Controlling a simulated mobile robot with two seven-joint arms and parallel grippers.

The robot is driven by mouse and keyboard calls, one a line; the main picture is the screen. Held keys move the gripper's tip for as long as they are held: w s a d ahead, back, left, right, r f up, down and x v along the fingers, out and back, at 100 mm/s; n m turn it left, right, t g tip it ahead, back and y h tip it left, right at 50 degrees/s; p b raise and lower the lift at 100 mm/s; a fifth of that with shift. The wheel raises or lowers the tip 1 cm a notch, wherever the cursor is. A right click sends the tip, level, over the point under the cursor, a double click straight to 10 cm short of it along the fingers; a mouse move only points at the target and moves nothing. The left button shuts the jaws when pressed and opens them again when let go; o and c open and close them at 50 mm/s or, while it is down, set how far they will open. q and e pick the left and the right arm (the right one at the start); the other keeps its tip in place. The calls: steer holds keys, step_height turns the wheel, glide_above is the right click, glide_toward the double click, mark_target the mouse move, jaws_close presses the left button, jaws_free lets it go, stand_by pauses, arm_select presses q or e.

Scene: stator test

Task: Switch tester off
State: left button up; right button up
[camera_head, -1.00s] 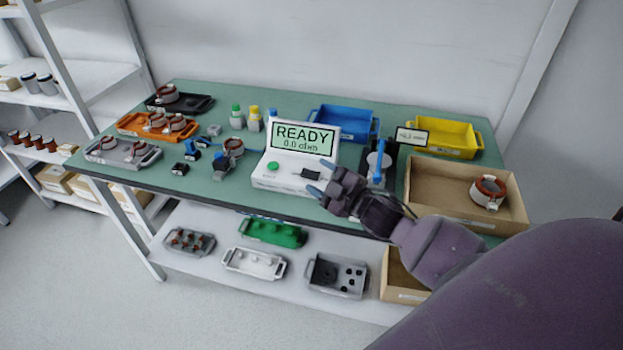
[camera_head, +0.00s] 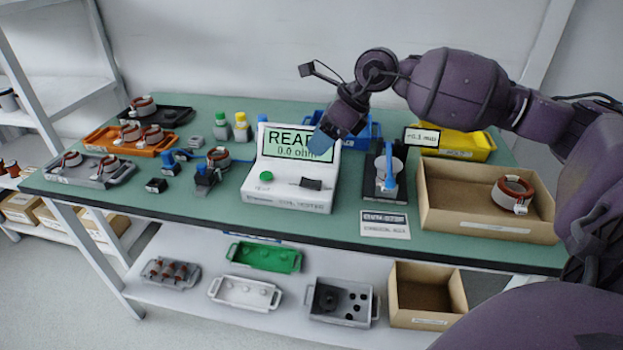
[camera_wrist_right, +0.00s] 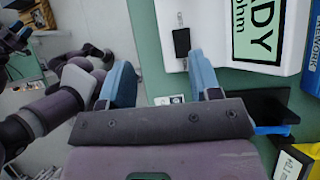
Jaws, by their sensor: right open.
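The white tester (camera_head: 290,195) stands on the green bench, its screen (camera_head: 296,143) lit with "READY" and "0.0 ohm", partly covered by my gripper. A round green button (camera_head: 266,176) and a black rocker switch (camera_head: 311,184) are on its front panel. The switch also shows in the right wrist view (camera_wrist_right: 181,42). My right gripper (camera_head: 320,143) is in front of the right part of the screen, above the switch and apart from it. In the right wrist view its blue fingers (camera_wrist_right: 163,82) are spread with nothing between them. My left gripper is not in view.
A black fixture with a blue clamp (camera_head: 388,184) stands right of the tester. A cardboard box (camera_head: 440,210) holds a stator (camera_head: 512,192). Blue (camera_head: 362,132) and yellow (camera_head: 478,151) bins are behind. Trays with stators (camera_head: 110,141) are at left. The bench front before the tester is clear.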

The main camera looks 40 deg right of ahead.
mark_target(312, 182)
steer(key=f, duration=0.3)
steer(key=w+f+h+b, duration=0.1)
steer(key=f, duration=0.2)
steer(key=f+g+h+b, duration=0.1)
steer(key=f, duration=0.2)
steer(key=shift+w+d+f, duration=0.3)
steer(key=shift+d+f, duration=0.05)
steer(key=shift+w+a+f+n, duration=0.2)
steer(key=shift+w+f+n, duration=0.1)
steer(key=shift+f, duration=0.3)
